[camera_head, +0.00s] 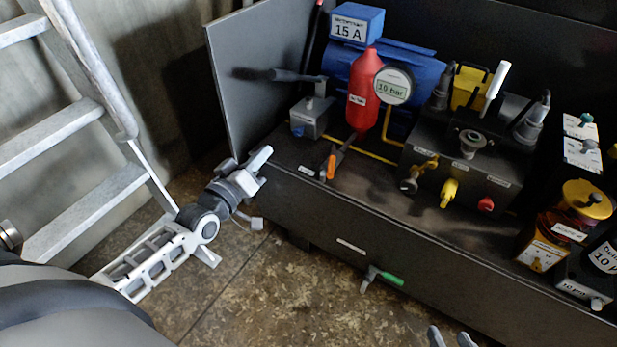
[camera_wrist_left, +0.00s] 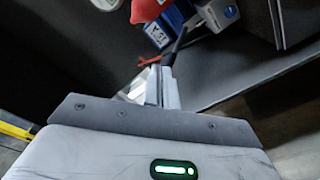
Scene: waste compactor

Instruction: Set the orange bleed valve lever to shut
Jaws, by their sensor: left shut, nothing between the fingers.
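The orange bleed valve lever (camera_head: 331,166) sits at the foot of the red pressure vessel (camera_head: 363,92), on the black bench, with its orange end pointing down towards the front edge. In the left wrist view, a red-orange piece (camera_wrist_left: 148,61) just beyond the fingertips looks like this lever. My left gripper (camera_head: 266,153) is left of the lever, near the bench's left front corner, apart from it. Its fingers, also in the left wrist view (camera_wrist_left: 160,74), are together and empty. My right gripper (camera_head: 452,338) shows only its fingertips at the bottom edge, spread apart.
A grey box with a black-handled lever (camera_head: 312,118) stands behind the orange lever. A black manifold with yellow and red knobs (camera_head: 463,165) is to the right. A green-handled valve (camera_head: 388,278) sticks out of the bench front. A ladder (camera_head: 85,185) stands left.

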